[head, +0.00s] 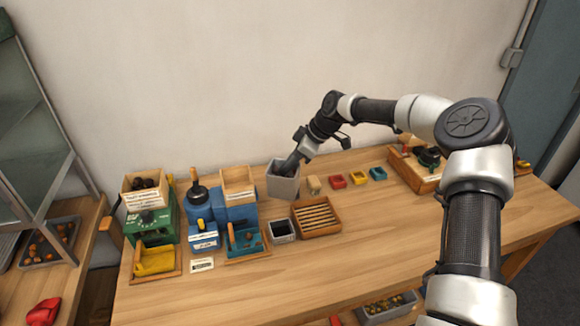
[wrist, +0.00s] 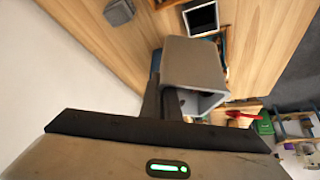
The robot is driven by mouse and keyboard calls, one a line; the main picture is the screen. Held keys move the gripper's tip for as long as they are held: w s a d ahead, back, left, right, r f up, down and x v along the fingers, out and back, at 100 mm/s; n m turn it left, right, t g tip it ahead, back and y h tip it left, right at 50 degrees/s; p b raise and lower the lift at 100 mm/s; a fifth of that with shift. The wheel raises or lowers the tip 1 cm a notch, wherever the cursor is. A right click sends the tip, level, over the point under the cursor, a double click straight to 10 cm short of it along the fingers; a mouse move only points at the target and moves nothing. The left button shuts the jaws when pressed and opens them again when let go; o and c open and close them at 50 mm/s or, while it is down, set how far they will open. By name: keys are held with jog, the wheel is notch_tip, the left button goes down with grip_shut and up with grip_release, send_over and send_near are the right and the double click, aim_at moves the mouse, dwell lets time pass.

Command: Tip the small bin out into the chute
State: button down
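A small grey bin (head: 283,184) is at the back middle of the table in the head view. My gripper (head: 290,164) comes down to its rim from the upper right. In the wrist view the bin (wrist: 195,62) is at my fingertips (wrist: 165,98), which appear closed on its wall. Its open side partly faces the camera; its contents are mostly hidden. I cannot tell whether it touches the table. A blue machine (head: 206,208) with a wooden hopper (head: 238,183) stands just left of it. No part is clearly recognisable as the chute.
A green machine (head: 152,222) with a filled wooden box stands at the left. A small dark-bottomed box (head: 281,231) and a slatted wooden tray (head: 317,217) lie in front of the bin. Red, yellow and blue small trays (head: 357,178) stand right. The right front of the table is clear.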

jog(key=shift+d+f+n+t+h, duration=0.15)
jog(key=shift+f+n+t+h, duration=0.2)
jog(key=shift+t, duration=0.65)
jog(key=shift+f+n+t, duration=0.2)
jog(key=shift+n+t, duration=0.15)
jog(key=shift+t, duration=0.55)
jog(key=shift+a+f+n+t+h, duration=0.1)
jog(key=shift+a+n+t+h, duration=0.1)
jog(key=shift+t, duration=0.3)
jog(key=shift+a+n+t+h, duration=0.1)
jog(key=shift+n+t, duration=0.1)
jog(key=shift+t, duration=0.3)
jog(key=shift+d+b, duration=0.15)
jog(key=shift+b, duration=0.2)
jog(key=shift+f+t+b, duration=0.15)
jog(key=shift+t+b, duration=0.25)
jog(key=shift+b, duration=0.7)
jog(key=t+b, duration=0.1)
jog(key=b, duration=0.5)
jog(key=s+n+t+b, duration=0.1)
jog(key=b, duration=0.5)
jog(key=shift+r+t, duration=0.2)
jog(key=shift+t, duration=0.1)
jog(key=b, duration=0.2)
jog(key=t+b, duration=0.1)
jog(key=b, duration=0.1)
jog(key=shift+s+f+n+b, duration=0.15)
jog(key=shift+s+n+b, duration=0.15)
jog(key=shift+b, duration=0.1)
